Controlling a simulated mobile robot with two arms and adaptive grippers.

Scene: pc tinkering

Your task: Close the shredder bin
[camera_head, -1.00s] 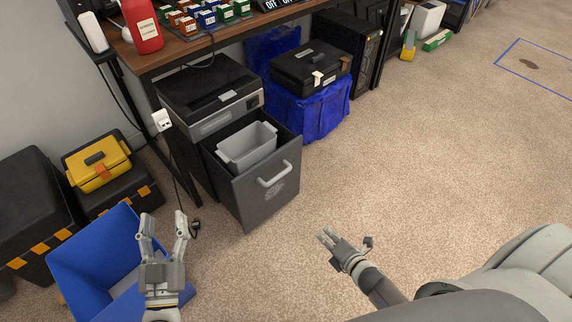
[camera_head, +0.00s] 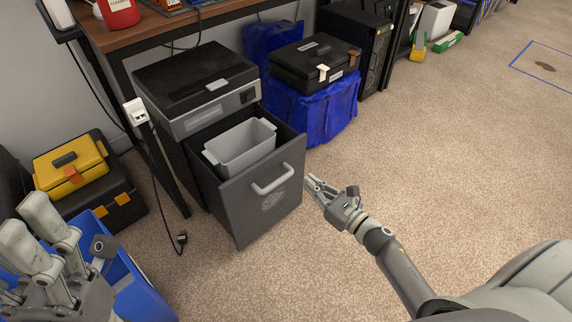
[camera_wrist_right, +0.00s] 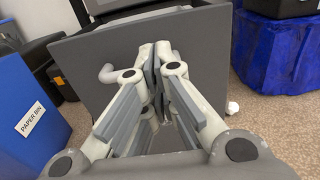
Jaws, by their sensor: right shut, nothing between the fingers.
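The shredder (camera_head: 205,95) is a grey and black unit under the desk. Its bin (camera_head: 250,210) is pulled out, with a grey inner tub (camera_head: 240,150) showing over the top. The front panel has a light grey handle (camera_head: 273,180); in the right wrist view the panel (camera_wrist_right: 80,50) fills the middle. My right gripper (camera_head: 312,182) is shut and empty, to the right of the handle and close to the panel's right edge. In the right wrist view its fingers (camera_wrist_right: 156,60) point at the panel; contact cannot be told. My left gripper (camera_head: 30,220) is open at the lower left, its fingers apart.
A blue paper bin (camera_head: 135,285) stands at the lower left, near a black and yellow toolbox (camera_head: 70,170). A plug and cable (camera_head: 180,240) hang left of the shredder.

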